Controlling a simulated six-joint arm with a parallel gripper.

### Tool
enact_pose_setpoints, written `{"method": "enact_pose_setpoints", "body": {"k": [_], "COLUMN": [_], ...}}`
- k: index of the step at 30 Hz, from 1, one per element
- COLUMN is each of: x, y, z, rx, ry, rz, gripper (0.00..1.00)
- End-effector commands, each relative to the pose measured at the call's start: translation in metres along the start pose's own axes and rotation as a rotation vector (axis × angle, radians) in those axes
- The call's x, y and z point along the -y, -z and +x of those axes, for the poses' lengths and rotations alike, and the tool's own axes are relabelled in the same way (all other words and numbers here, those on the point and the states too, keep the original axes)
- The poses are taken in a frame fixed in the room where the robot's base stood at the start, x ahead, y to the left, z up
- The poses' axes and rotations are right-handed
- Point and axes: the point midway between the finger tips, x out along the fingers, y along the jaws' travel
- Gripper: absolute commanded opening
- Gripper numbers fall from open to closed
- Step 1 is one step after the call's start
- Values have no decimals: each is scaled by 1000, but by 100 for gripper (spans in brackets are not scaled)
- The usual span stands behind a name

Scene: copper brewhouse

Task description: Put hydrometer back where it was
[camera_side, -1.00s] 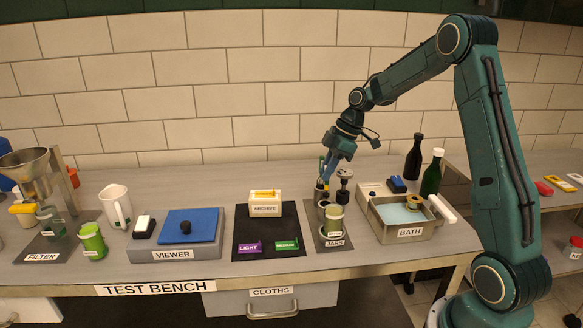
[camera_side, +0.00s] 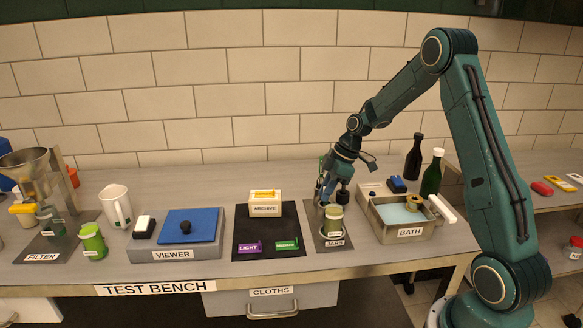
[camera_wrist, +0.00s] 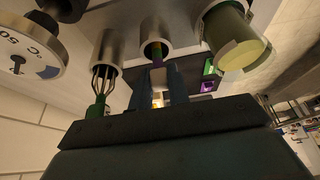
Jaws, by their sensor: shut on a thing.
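My gripper (camera_side: 325,194) is low over the rack labelled JARS (camera_side: 333,243), at its back part. In the wrist view its two fingers (camera_wrist: 160,82) are shut on a slim yellowish and purple stem (camera_wrist: 157,52), which I take to be the hydrometer. The stem's far part is inside or lined up with the mouth of a metal tube (camera_wrist: 153,22); how deep it sits I cannot tell. In the side view the gripper hides the hydrometer and most of the tube.
The BATH tray (camera_side: 410,232) stands to the right, the black mat (camera_side: 270,225) to the left.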

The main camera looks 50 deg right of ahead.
Motion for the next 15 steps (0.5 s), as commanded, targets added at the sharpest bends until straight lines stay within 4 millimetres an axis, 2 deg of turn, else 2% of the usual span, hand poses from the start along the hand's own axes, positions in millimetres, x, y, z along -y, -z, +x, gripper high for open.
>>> {"method": "enact_pose_setpoints", "body": {"k": [11,12,14,15], "x": [0,0,0,0], "y": [-1,-1,-1,-1], "z": [3,2,2,2], "rx": [0,0,0,0], "ry": [-1,-1,-1,-1], "rz": [0,0,0,0], "gripper": [0,25,37,39]}}
